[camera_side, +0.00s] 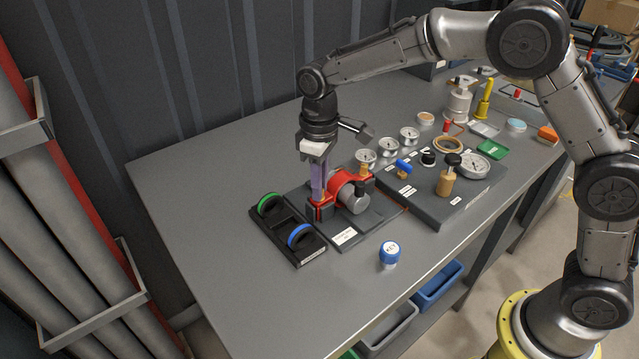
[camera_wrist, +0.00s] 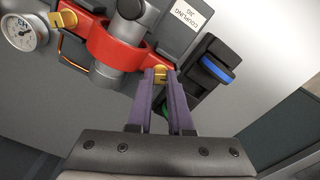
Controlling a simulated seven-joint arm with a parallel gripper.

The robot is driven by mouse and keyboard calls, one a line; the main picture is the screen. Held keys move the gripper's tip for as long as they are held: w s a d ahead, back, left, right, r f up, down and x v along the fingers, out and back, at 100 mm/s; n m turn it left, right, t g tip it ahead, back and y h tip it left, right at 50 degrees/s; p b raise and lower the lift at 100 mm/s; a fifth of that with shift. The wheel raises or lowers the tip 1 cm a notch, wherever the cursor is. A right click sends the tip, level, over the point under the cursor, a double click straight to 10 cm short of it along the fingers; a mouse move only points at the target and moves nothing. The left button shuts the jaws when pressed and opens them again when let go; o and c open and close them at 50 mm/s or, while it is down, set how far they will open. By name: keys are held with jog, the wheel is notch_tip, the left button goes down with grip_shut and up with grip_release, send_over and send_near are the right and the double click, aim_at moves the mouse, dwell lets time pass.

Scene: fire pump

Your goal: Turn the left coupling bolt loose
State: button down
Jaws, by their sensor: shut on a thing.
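My gripper (camera_side: 318,192) points down at the left end of the red coupling (camera_side: 341,182) on its dark jig plate. In the wrist view, its two purple fingers (camera_wrist: 159,78) are closed on the small yellow left coupling bolt (camera_wrist: 161,73). In the side view that bolt is hidden by the fingers. The red coupling (camera_wrist: 112,42) wraps around a grey pipe (camera_side: 352,198). The right coupling bolt (camera_wrist: 62,19), also yellow, sits at the other end, clear of my gripper.
A black holder (camera_side: 313,256) with a green ring (camera_side: 270,204) and a blue ring (camera_side: 299,235) stands close left of the jig. A dark board (camera_side: 425,211) with gauges and knobs lies to the right. The bench's front left is clear.

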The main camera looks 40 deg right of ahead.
jog(key=n, duration=1.2)
jog(key=shift+n, duration=0.3)
dwell(0.4)
jog(key=c, duration=0.8)
grip_release()
notch_tip(320, 180, up, 14)
jog(key=shift+f, duration=0.1)
